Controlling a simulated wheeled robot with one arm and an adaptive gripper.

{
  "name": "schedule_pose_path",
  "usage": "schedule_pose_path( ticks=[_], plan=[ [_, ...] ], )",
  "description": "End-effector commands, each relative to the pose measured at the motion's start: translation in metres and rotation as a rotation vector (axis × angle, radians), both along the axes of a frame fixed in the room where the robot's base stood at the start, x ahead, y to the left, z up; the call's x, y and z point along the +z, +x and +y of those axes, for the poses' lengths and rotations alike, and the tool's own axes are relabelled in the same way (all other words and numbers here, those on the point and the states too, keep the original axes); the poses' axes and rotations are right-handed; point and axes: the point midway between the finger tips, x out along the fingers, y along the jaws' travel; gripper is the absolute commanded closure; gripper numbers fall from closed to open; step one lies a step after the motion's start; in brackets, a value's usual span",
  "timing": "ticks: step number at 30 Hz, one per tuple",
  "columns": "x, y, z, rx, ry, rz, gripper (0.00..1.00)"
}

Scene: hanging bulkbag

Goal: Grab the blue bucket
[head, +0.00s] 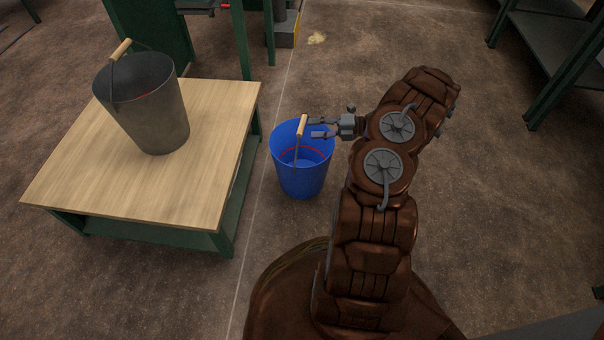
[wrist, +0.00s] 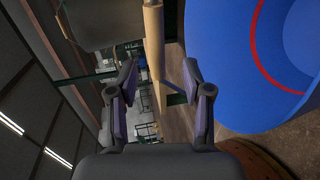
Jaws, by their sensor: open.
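The blue bucket (head: 301,178) stands upright on the floor beside the wooden-topped table in the head view. Its handle is raised, with a tan wooden grip (head: 302,126) at the top. My gripper (head: 312,128) reaches in from the right at the bucket's rim, its fingertips close to the wooden grip. In the wrist view my gripper (wrist: 157,88) is open, and the wooden grip (wrist: 153,50) runs through the space between and beyond the fingers. The blue bucket (wrist: 225,70) fills the right side there. I cannot tell whether the fingers touch the grip.
A low table (head: 85,150) with a light wood top and green frame stands left of the bucket. A dark grey bucket (head: 150,110) with a wooden-gripped handle stands on it. Green shelving (head: 555,60) is at the upper right. The floor behind the bucket is mostly clear.

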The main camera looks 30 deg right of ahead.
Motion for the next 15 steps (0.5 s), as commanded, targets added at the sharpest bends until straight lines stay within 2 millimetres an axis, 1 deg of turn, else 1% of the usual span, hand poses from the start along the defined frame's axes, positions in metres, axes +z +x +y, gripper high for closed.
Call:
schedule_pose_path(
  ticks=[9,15],
  plan=[
    [-0.005,0.028,0.023,0.003,0.002,-0.004,0.5],
    [-0.007,0.039,0.035,0.001,0.002,0.0,0.5]
  ],
)
